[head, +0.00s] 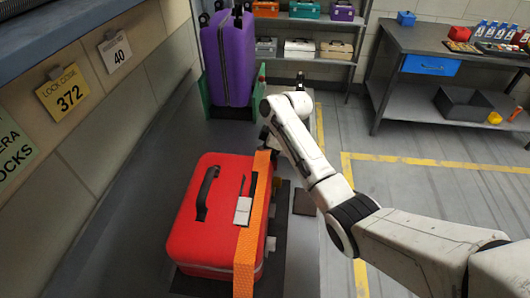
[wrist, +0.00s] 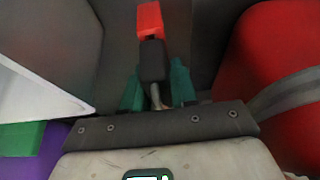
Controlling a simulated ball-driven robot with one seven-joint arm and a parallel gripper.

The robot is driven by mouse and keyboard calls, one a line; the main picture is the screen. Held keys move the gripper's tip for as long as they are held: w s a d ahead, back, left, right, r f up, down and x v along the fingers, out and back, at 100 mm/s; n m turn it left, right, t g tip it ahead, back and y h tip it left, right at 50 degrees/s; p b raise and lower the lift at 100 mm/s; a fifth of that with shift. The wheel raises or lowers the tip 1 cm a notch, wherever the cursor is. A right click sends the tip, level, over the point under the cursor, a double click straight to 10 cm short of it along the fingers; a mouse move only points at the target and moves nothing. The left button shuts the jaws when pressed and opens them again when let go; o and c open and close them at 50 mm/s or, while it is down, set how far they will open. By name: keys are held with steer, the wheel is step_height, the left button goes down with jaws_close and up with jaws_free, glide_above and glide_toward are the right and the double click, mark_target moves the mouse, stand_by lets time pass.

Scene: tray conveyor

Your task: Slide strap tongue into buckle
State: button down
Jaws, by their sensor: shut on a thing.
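A red suitcase (head: 208,225) lies on the dark conveyor with a broad orange strap (head: 246,262) across its right side. My gripper (wrist: 154,78) has green fingers shut on the strap tongue (wrist: 152,60), a dark block with a metal part toward the palm and a red-orange piece beyond it. In the head view, my arm's end is by the suitcase's far right corner, and the fingers are mostly hidden. The suitcase (wrist: 286,55) fills the right of the wrist view, apart from the tongue. I cannot clearly make out the buckle.
A purple suitcase (head: 227,60) stands upright on the conveyor behind. A shelf with toolboxes (head: 302,47) is at the back. A workbench (head: 440,45) stands at the right, with clear floor before it. A wall with number signs (head: 63,92) runs along the left.

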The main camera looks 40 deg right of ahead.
steer(key=shift+f, duration=0.2)
steer(key=c, duration=0.8)
jaws_free()
steer(key=v, duration=1)
steer(key=shift+r+b, duration=0.35)
steer(key=shift+r, duration=0.05)
steer(key=shift+s+d, duration=0.1)
steer(key=shift+s, duration=0.05)
